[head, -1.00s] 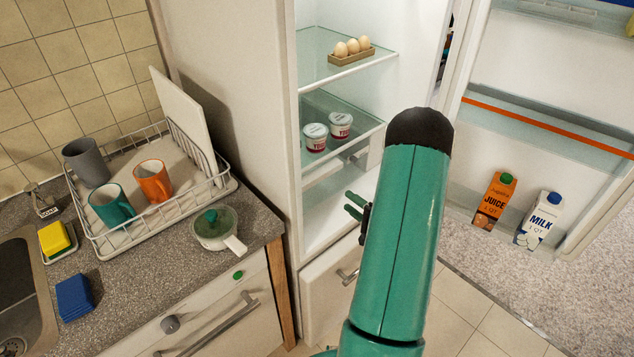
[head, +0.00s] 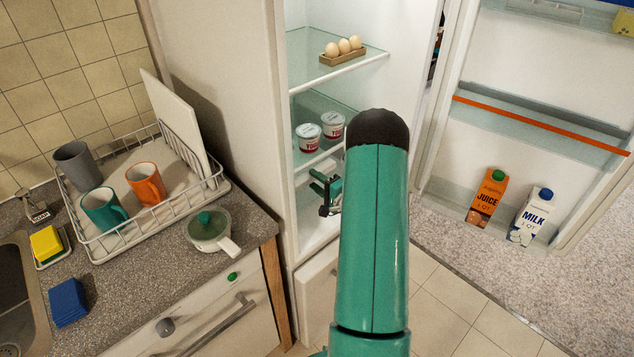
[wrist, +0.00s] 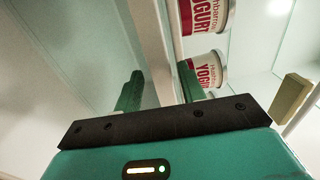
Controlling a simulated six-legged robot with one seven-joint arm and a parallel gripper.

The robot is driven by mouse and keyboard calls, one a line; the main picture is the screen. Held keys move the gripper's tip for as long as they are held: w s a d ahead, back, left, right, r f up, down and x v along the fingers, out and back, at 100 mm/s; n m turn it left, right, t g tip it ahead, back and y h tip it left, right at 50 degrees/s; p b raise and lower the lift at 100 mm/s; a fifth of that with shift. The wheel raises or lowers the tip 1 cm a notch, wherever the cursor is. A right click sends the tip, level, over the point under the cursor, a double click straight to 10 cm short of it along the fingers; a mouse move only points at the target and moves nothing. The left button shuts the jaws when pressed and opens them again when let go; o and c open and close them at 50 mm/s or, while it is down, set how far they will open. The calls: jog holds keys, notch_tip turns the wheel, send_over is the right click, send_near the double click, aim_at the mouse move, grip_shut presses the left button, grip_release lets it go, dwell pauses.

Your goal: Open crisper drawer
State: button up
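The crisper drawer lies under the lower glass shelf of the open fridge. In the head view its front is mostly hidden behind my gripper and arm, and I cannot make out its handle. My gripper (head: 319,183) is inside the fridge opening, just below the yogurt shelf (head: 326,153). In the wrist view my gripper (wrist: 160,88) has its two green fingers apart with a gap between them. A pale bar (wrist: 150,45) runs into view between and beyond the fingers. I cannot tell whether it is the shelf edge or part of the drawer, or whether a finger touches it.
Two yogurt cups (head: 320,132) stand on the lower shelf, close to my gripper. Eggs (head: 343,47) sit on the shelf above. The open fridge door on the right holds a juice carton (head: 487,199) and a milk carton (head: 533,217). A counter with a dish rack (head: 145,190) is left.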

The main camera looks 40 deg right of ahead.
jog(key=shift+c, duration=0.2)
grip_shut()
jog(key=shift+s+f, duration=0.1)
jog(key=shift+s, duration=0.05)
